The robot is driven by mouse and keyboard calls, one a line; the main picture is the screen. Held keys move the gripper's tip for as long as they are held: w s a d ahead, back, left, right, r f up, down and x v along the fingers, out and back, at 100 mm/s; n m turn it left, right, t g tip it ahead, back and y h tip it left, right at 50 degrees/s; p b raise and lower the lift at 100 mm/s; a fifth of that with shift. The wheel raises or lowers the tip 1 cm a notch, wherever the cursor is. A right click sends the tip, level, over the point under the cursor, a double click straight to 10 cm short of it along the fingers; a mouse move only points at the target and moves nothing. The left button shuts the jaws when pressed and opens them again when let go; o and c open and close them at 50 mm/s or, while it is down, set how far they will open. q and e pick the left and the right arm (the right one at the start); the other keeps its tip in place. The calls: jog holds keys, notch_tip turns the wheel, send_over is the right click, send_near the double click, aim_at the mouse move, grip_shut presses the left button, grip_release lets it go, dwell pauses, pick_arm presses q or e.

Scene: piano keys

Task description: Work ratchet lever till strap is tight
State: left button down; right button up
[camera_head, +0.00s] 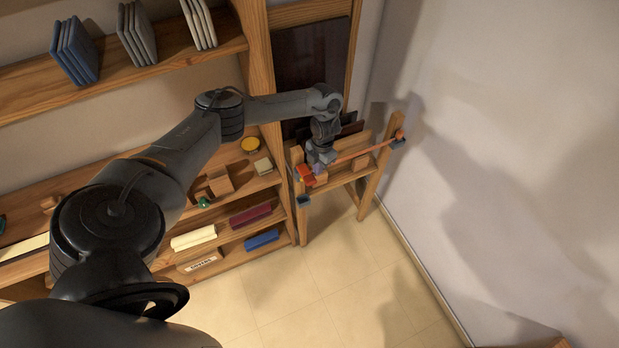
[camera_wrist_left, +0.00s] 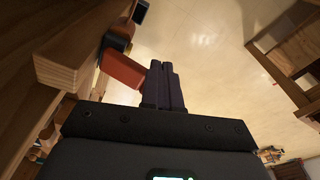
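An orange strap (camera_head: 352,154) runs across the front of a wooden rack, between its two posts. The red-orange ratchet lever (camera_head: 306,175) is at the strap's left end, by the left post. My left gripper (camera_head: 320,160) is right at the lever, partly covering it in the head view. In the left wrist view the lever (camera_wrist_left: 121,69) reaches up to the left side of the gripper fingers (camera_wrist_left: 166,72). The fingers are close together with nothing visible between them; whether they touch the lever is hard to tell. My right gripper is not in view.
Dark panels (camera_head: 348,122) stand in the wooden rack (camera_head: 370,188). A shelf (camera_head: 285,226) with books, blocks and a yellow round item (camera_head: 251,144) stands to its left. A white wall (camera_head: 500,150) is close on the right. The tiled floor (camera_head: 330,285) in front is clear.

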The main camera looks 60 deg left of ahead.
pick_arm(q)
notch_tip(320, 180, up, 10)
jog(key=p, duration=0.2)
jog(key=shift+w+a+f, duration=0.15)
jog(key=shift+w+f, duration=0.1)
jog(key=shift+w, duration=0.2)
dwell(0.5)
